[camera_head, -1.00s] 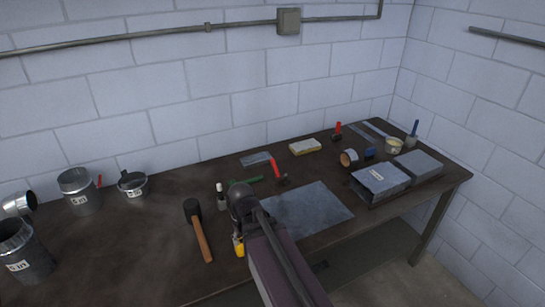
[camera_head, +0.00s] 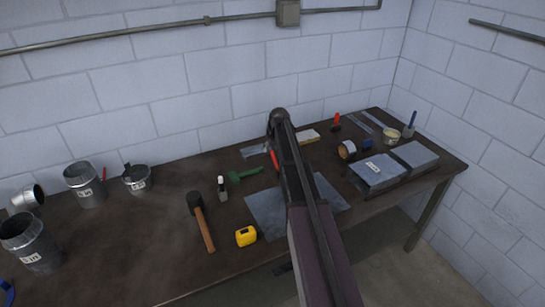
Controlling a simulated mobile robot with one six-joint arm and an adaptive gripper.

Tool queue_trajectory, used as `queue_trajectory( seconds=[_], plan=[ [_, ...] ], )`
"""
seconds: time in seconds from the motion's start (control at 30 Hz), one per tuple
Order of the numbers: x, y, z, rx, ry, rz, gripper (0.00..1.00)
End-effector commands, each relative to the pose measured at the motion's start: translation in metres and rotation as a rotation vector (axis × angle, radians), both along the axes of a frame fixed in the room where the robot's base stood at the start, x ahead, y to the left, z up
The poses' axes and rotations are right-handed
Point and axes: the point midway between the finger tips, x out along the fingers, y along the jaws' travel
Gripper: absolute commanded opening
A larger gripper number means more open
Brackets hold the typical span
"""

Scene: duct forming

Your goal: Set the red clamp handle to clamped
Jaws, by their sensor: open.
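A red handle (camera_head: 274,160) stands at the back edge of the flat grey sheet (camera_head: 265,215) on the bench. My arm covers its right side and its base, so its setting cannot be read. A smaller red handle (camera_head: 336,118) on a dark base stands farther back to the right; I cannot tell for sure which one is the clamp, though the nearer one is beside the sheet. My arm reaches up across the sheet, and its rounded upper joint shows in front of the wall. My gripper is not visible, so its distance from the handle is unclear.
A green tool (camera_head: 245,174), a marker (camera_head: 222,188), a mallet (camera_head: 203,222) and a yellow tape measure (camera_head: 246,236) lie left of the sheet. Grey boxes (camera_head: 377,173) and a tape roll (camera_head: 347,149) stand right. Metal cans (camera_head: 84,185) are far left.

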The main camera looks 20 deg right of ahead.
Motion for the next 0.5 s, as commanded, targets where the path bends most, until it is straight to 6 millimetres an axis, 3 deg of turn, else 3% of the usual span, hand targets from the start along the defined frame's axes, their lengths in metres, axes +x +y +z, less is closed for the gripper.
queue_trajectory(
  seconds=[0.03, 0.2, 0.5],
  plan=[
    [0.017, -0.018, 0.001, -0.002, -0.013, -0.002, 0.60],
    [0.035, -0.046, 0.003, -0.010, -0.039, -0.001, 0.60],
    [0.037, -0.050, 0.003, -0.013, -0.044, 0.001, 0.60]
  ],
)
